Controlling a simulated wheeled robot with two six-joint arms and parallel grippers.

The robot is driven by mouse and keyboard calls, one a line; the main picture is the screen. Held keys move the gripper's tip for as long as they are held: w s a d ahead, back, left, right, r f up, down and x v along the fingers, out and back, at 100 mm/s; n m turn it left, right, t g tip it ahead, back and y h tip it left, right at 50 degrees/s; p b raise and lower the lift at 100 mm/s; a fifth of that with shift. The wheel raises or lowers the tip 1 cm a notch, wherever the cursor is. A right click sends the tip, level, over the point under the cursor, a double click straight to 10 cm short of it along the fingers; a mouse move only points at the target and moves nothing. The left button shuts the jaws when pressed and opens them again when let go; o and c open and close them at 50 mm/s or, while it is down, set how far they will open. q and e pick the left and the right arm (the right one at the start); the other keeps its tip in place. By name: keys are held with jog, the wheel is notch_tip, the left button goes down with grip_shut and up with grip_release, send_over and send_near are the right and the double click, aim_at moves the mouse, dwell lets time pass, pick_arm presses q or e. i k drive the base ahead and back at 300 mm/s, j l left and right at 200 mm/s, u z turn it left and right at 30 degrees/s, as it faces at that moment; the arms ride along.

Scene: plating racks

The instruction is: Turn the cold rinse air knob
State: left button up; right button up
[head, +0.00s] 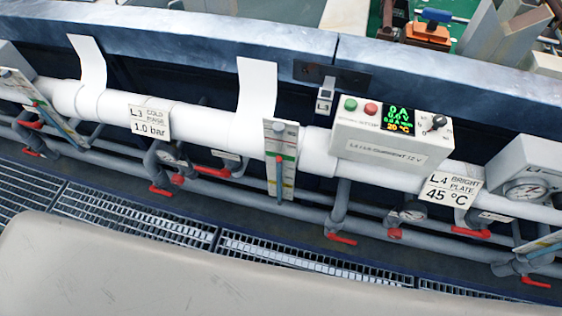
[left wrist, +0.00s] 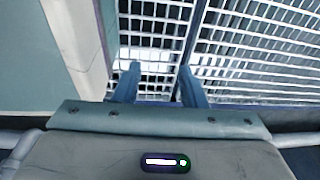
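A label reading L3 cold rinse, 1.0 bar (head: 150,121) is on the white pipe (head: 205,118), left of centre in the head view. Below it, red handles sit on the grey pipework: one lower red handle (head: 160,190) and one red handle further right (head: 212,171). I cannot tell which of these, if any, is the air knob. My left gripper (left wrist: 160,70) is open and empty in the left wrist view, pointing down over floor grating. Neither gripper shows in the head view, and my right gripper is in no view.
A control box (head: 390,153) with green and red buttons and a black knob (head: 439,121) stands on the pipe. A tube gauge (head: 270,165) is near the middle. Floor grating (head: 130,222) runs in front.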

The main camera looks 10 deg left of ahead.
aim_at(178, 180)
jog(key=l+u, duration=0.1)
jog(key=u, duration=1.25)
jog(key=k+j, duration=0.05)
jog(key=j, duration=0.05)
